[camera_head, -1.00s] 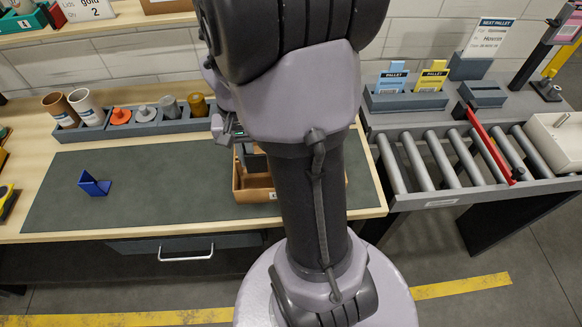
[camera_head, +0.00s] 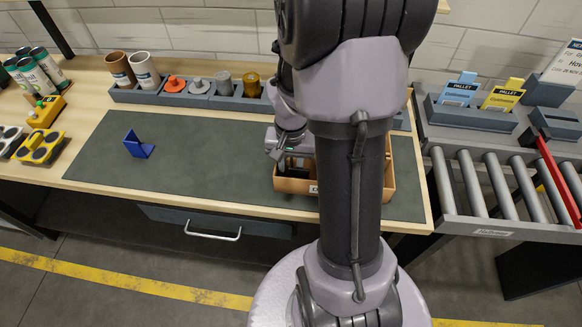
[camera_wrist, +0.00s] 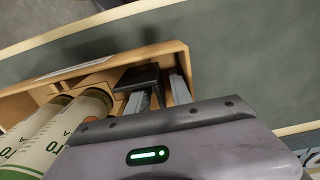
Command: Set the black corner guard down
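The black corner guard (camera_wrist: 137,77) shows in the wrist view as a small dark piece in the open cardboard box (camera_wrist: 88,61), near its right end and close to one of my fingers. My gripper (camera_wrist: 160,95) reaches into the box; its two grey fingers stand apart, with a gap between them. The right finger is close to the box's end wall. Whether the guard touches a finger or the box floor is hard to tell. In the head view my gripper (camera_head: 290,168) is at the left end of the box (camera_head: 298,187), and my arm hides much of it.
Printed cans (camera_wrist: 72,118) lie in the box beside my gripper. A blue corner guard (camera_head: 138,146) stands on the grey mat (camera_head: 205,150), which is otherwise clear on the left. A rack (camera_head: 200,97) of cups and stoppers lines the back. A roller conveyor (camera_head: 492,185) is at right.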

